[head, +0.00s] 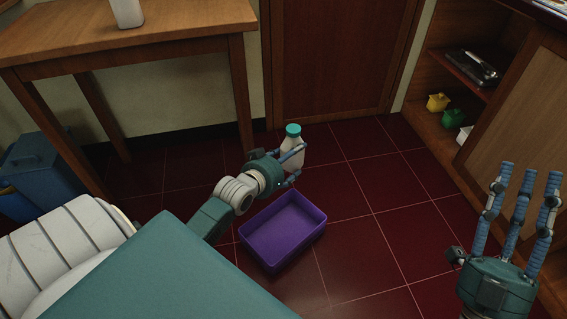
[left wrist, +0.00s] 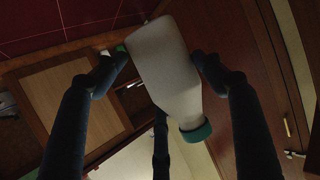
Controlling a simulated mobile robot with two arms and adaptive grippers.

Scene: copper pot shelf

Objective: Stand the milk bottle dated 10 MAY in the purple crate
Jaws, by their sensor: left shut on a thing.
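A white milk bottle with a teal cap (head: 294,146) is held upright by my left gripper (head: 298,165), which is shut on it. It is above the floor, just beyond the far edge of the purple crate (head: 316,236). The bottle also fills the middle of the left wrist view (left wrist: 165,70), between the fingers (left wrist: 160,72). No date is readable on it in either view. The crate stands on the floor, and its visible inside is empty. My right gripper (head: 512,215) is at the lower right, fingers spread open, with nothing between them.
A wooden table (head: 180,32) stands at the upper left with a white object (head: 127,12) on it. Blue bins (head: 50,160) stand below left. A wooden shelf (head: 455,62) at right holds small yellow, green and white containers. The red tiled floor right of the crate is clear.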

